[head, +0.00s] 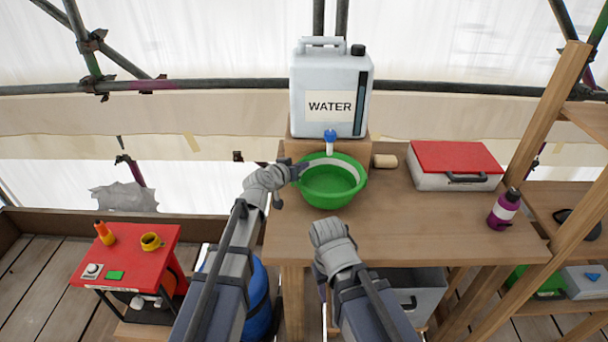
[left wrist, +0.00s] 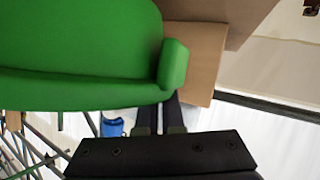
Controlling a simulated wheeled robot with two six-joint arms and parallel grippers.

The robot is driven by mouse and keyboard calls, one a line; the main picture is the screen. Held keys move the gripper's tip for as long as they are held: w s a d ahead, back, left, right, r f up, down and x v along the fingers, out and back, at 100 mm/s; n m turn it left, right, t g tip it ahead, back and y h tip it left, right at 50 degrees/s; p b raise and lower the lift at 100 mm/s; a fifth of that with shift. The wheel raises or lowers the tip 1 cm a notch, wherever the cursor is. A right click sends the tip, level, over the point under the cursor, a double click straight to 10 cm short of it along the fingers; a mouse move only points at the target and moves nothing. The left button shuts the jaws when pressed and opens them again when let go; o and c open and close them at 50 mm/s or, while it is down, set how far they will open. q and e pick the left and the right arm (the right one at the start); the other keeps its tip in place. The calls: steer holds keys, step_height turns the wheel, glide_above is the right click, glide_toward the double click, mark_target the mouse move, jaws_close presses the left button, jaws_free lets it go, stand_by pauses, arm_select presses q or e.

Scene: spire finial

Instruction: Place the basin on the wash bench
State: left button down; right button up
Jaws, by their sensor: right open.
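The green basin (head: 334,190) is at the left rear of the wooden wash bench (head: 420,225), below the blue tap (head: 330,137). It looks upright; whether its base touches the bench is unclear. My left gripper (head: 290,182) is at the basin's left rim. In the left wrist view the basin (left wrist: 75,55) fills the upper left, and its rim lug stands over my dark fingers (left wrist: 160,117). Their tips are hidden, so their grip on the rim is unclear. My right gripper (head: 328,236) is open and empty, in front of the basin, by the bench's front edge.
The white water container (head: 322,85) stands on a wooden block behind the basin. A red-lidded case (head: 455,165), a beige block (head: 385,161) and a purple bottle (head: 503,209) are on the bench. Its middle is clear. A red stand (head: 130,255) is at the left.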

arm_select(q)
step_height(320, 180, down, 3)
steer(key=shift+d+r+b, duration=0.1)
steer(key=shift+d+b, duration=0.05)
steer(key=shift+b, duration=0.85)
steer(key=shift+r, duration=0.1)
arm_select(e)
steer(key=f, duration=0.1)
steer(key=d+f, duration=0.1)
steer(key=shift+f, duration=0.3)
arm_select(q)
steer(key=c, duration=1.1)
jaws_free()
steer(key=shift+o, duration=0.2)
arm_select(e)
steer(key=shift+f, duration=0.15)
